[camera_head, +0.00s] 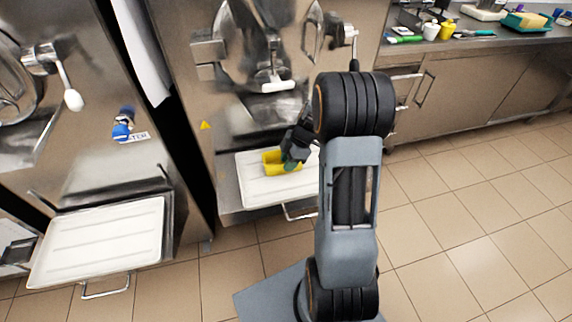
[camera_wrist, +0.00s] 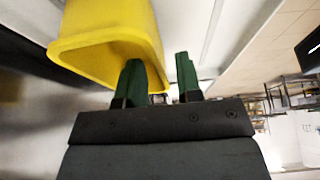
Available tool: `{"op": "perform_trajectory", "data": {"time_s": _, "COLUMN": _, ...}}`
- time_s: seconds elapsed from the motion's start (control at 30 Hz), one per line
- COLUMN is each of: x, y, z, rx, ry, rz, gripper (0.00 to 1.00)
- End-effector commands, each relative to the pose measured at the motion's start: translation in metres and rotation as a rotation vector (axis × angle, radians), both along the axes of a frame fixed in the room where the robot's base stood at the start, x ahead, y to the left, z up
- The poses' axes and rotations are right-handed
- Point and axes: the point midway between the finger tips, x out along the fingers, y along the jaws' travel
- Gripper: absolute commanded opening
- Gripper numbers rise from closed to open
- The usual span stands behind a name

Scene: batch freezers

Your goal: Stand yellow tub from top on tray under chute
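The yellow tub (camera_head: 270,164) is at the white tray (camera_head: 252,190) under the chute (camera_head: 274,80) of the middle freezer, and appears to stand on it. My gripper (camera_head: 292,160) is at the tub's right side and hides part of it. In the wrist view the tub (camera_wrist: 110,30) fills the upper left, its mouth towards the camera. My gripper's green fingers (camera_wrist: 161,78) are apart, one over the tub's mouth and one outside its wall. A gap shows between the outer finger and the wall.
A second freezer with its own white tray (camera_head: 100,240) stands at the left. A counter (camera_head: 480,50) at the upper right holds a white cup (camera_head: 430,31), a yellow cup (camera_head: 447,30) and other items. The tiled floor at the right is clear.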

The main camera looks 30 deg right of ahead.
Motion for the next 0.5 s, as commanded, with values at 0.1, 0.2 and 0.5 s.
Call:
{"op": "perform_trajectory", "data": {"time_s": 0.1, "x": -0.005, "y": -0.022, "z": 0.008, "rx": -0.001, "ry": 0.000, "rz": -0.007, "gripper": 0.32}}
{"op": "perform_trajectory", "data": {"time_s": 0.2, "x": -0.010, "y": -0.044, "z": 0.008, "rx": -0.001, "ry": -0.001, "rz": -0.006, "gripper": 0.32}}
{"op": "perform_trajectory", "data": {"time_s": 0.5, "x": -0.024, "y": -0.097, "z": 0.008, "rx": -0.001, "ry": 0.000, "rz": -0.004, "gripper": 0.32}}
